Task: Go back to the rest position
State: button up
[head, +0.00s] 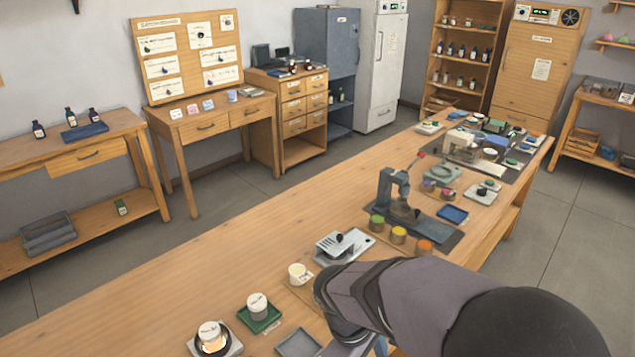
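My arm reaches in from the lower right in the head view, over the front of the long wooden workbench (180,290). Its dark wrist end is low beside a small cream cup (299,273). My gripper is hidden behind the arm or below the picture edge, so its fingers cannot be seen. A round white-lidded jar (257,306) stands on a green tray at the lower left. Another white-topped vessel (210,335) stands on a glowing ring burner nearby.
A grey lever press (388,190) stands mid-bench, with several coloured jars (399,235) before it. A slotted metal device (343,245) sits near my arm. A shallow grey tray (298,343) lies at the front. The bench's left side is clear.

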jog(key=s+d+r+m+y+p, duration=0.1)
jog(key=s+d+m, duration=0.4)
jog(key=m, duration=0.5)
jog(key=shift+s+r+y+p, duration=0.2)
jog(key=shift+s+y+p, duration=0.35)
jog(key=shift+y, duration=0.55)
jog(key=shift+w, duration=0.1)
